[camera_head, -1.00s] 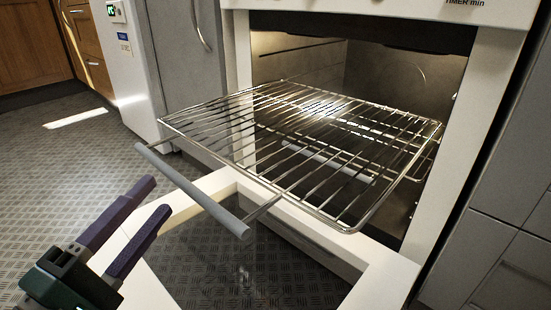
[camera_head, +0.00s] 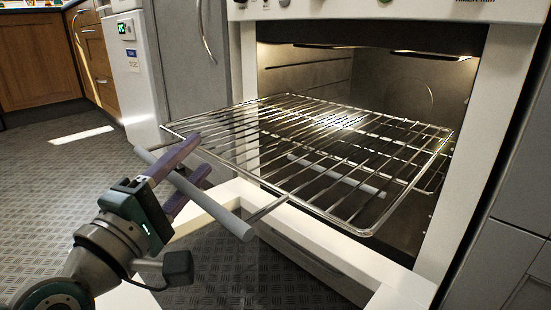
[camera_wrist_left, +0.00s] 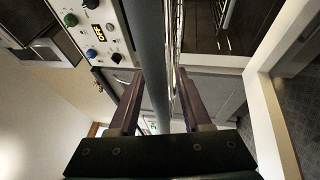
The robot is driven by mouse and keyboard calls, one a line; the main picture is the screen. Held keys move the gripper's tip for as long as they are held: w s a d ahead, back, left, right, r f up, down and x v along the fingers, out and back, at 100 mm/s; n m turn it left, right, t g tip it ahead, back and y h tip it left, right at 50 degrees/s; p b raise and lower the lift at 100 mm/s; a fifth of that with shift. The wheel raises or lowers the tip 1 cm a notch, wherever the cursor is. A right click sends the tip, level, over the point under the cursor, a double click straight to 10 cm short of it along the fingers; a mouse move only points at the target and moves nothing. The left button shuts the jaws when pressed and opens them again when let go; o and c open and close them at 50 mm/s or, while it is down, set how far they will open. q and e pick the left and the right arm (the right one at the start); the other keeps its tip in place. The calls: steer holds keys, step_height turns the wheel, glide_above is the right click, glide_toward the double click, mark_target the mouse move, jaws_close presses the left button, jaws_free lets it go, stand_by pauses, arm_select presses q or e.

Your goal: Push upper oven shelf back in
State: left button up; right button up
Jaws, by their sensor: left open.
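The upper oven shelf (camera_head: 300,150) is a shiny wire rack that sticks out of the open oven, above the lowered door. It lies roughly level, its rear part inside the cavity. I cannot tell whether the fingers touch the bar or shelf. My right gripper is not in view.
The white oven door frame (camera_head: 290,228) is lowered below the shelf. A second rack (camera_head: 432,176) shows lower inside the oven. A white appliance (camera_head: 140,75) and wooden cabinets (camera_head: 35,60) stand at the left. The patterned floor (camera_head: 60,190) on the left is free.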

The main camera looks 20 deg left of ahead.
arm_select(q)
steer(key=shift+c, duration=0.3)
jaws_close()
stand_by(1.1)
